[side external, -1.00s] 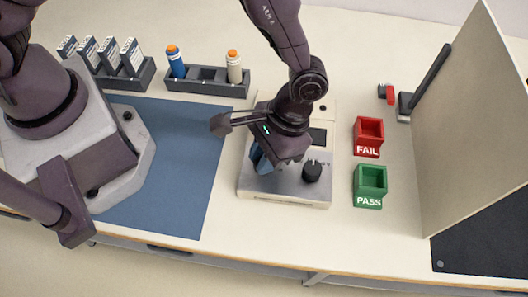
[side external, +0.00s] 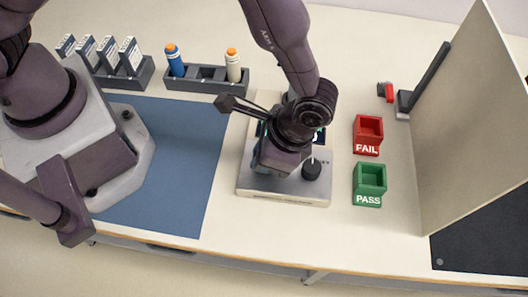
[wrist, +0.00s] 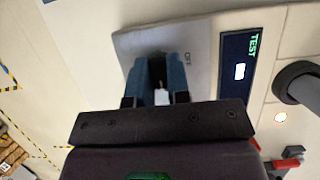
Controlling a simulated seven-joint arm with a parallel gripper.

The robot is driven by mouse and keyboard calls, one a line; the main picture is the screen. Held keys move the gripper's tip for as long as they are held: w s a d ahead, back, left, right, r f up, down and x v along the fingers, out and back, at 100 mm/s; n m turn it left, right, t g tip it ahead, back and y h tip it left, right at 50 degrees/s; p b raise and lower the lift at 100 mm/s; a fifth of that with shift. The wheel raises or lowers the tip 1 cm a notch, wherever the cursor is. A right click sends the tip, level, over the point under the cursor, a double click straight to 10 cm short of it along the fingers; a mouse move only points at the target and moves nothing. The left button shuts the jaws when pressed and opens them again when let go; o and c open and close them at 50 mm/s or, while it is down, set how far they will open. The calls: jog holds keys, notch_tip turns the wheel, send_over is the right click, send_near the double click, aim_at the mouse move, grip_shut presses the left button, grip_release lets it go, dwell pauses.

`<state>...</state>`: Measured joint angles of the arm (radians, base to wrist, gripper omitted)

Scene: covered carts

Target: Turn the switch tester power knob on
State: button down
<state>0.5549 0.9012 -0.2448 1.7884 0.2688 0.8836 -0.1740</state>
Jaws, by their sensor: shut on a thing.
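The switch tester (side external: 285,192) stands right of the blue mat, with a silver front plate. My gripper (wrist: 162,88) points down at this plate, its blue fingers shut on the power knob (wrist: 162,97), beside the printed OFF. Little of the knob shows between the fingers. In the side view the knob is hidden behind my gripper (side external: 265,160). A black round knob (side external: 312,169) stands apart on the right of the plate.
The green PASS bin (side external: 369,186) and red FAIL bin (side external: 367,136) stand right of the tester. A pale upright panel (side external: 465,130) is farther right. A rack (side external: 207,80) with two marker-like cylinders is at the back. The blue mat (side external: 185,165) is bare.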

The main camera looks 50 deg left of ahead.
jog(key=shift+s+f, duration=0.15)
jog(key=c, duration=1.1)
grip_release()
jog(key=v, duration=1.3)
jog(key=s+a+r+n+t+h, duration=0.1)
jog(key=s+a+r+n+t, duration=0.2)
jog(key=a+r, duration=0.3)
jog(key=s+a+r+n+t+h, duration=0.1)
jog(key=s+a+r+n+t, duration=0.2)
jog(key=a, duration=0.9)
jog(key=s+a+r+n+t+h, duration=0.1)
jog(key=s+a+r+n+t, duration=0.1)
jog(key=a+r, duration=0.6)
jog(key=shift+s+a+r+n+t, duration=0.2)
jog(key=shift+s+r+n, duration=0.05)
jog(key=shift+r, duration=0.2)
jog(key=shift+s+a+r+n+t, duration=0.2)
jog(key=shift+s+r+n, duration=0.05)
jog(key=shift+r, duration=0.2)
